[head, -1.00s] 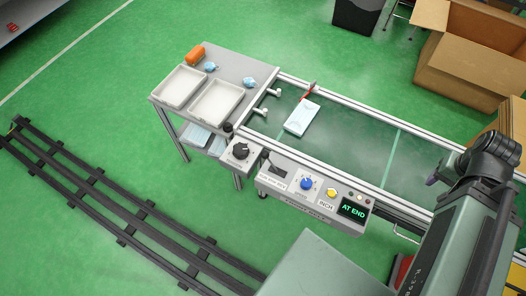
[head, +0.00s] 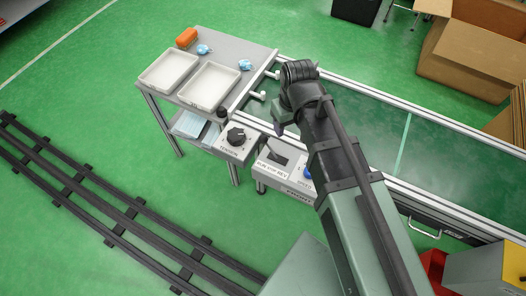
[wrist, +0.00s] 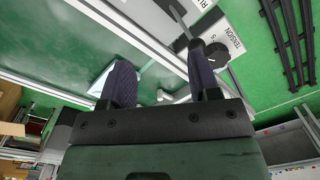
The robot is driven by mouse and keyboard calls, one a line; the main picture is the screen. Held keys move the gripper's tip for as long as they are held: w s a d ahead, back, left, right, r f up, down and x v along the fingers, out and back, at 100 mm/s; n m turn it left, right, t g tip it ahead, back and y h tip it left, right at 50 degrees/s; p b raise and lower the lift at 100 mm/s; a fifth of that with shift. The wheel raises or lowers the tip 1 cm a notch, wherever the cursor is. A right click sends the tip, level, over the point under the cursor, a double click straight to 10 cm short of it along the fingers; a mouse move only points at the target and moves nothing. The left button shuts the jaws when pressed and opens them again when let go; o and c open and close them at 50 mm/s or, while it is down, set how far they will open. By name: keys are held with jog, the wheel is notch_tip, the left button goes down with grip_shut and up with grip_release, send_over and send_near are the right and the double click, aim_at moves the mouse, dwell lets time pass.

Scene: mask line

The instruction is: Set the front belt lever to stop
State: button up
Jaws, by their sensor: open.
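The front belt panel (head: 300,187) stands at the belt's near side. Its dark lever slot (head: 279,155) carries a label of run, stop and reverse. The lever's setting is too small to tell in the head view. In the wrist view a dark lever (wrist: 178,13) rises from a pale panel at the top, beyond the fingers. My gripper (head: 279,129) hangs just above and behind the slot, apart from it. In the wrist view its two dark fingers (wrist: 162,80) are spread with nothing between them. My arm hides the panel's right part and its display.
A tension box with a black knob (head: 236,136) adjoins the panel on the left; the knob also shows in the wrist view (wrist: 215,52). A side table holds two white trays (head: 208,86), an orange item (head: 187,37) and blue crumpled pieces. Cardboard boxes (head: 470,60) stand at right.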

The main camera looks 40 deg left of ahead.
aim_at(263, 138)
jog(key=s+a, duration=0.1)
jog(key=a, duration=0.1)
jog(key=a+f+n, duration=0.1)
jog(key=a, duration=0.1)
jog(key=s+a+f+n, duration=0.1)
jog(key=a, duration=0.1)
jog(key=shift+s+b, duration=0.35)
jog(key=shift+w+a+r+n+p, duration=0.25)
jog(key=shift+a+r+n+p, duration=0.2)
jog(key=shift+a+n, duration=0.35)
jog(key=shift+d+n, duration=0.4)
jog(key=shift+d, duration=0.1)
jog(key=f+b, duration=1.1)
jog(key=shift+s, duration=0.35)
jog(key=shift+r, duration=0.1)
grip_shut()
